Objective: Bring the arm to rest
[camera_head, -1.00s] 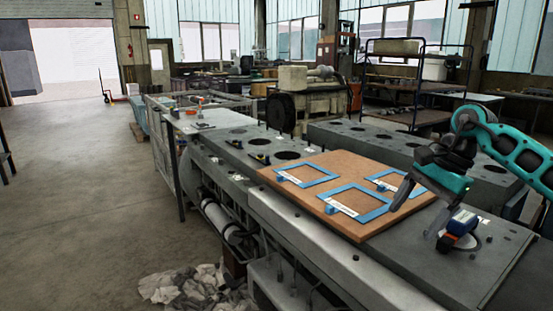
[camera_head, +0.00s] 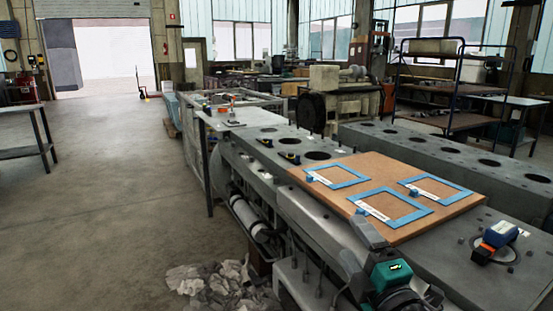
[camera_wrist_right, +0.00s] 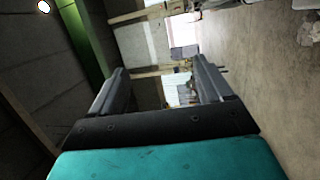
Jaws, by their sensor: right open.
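My right gripper (camera_head: 358,252) is at the bottom of the head view, in front of the near side of the engine block (camera_head: 470,265). Its two grey fingers are apart and point up and to the left. In the right wrist view the fingers of my right gripper (camera_wrist_right: 157,90) are spread with nothing between them. The hall and floor show beyond them, tilted. My left gripper is not in the head view.
A brown board (camera_head: 365,165) with three blue frames (camera_head: 390,207) lies on the block. A blue and dark device (camera_head: 496,240) sits at the block's right. Crumpled rags (camera_head: 222,283) lie on the floor. The floor at left (camera_head: 120,190) is open; a bench (camera_head: 25,150) stands at the far left.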

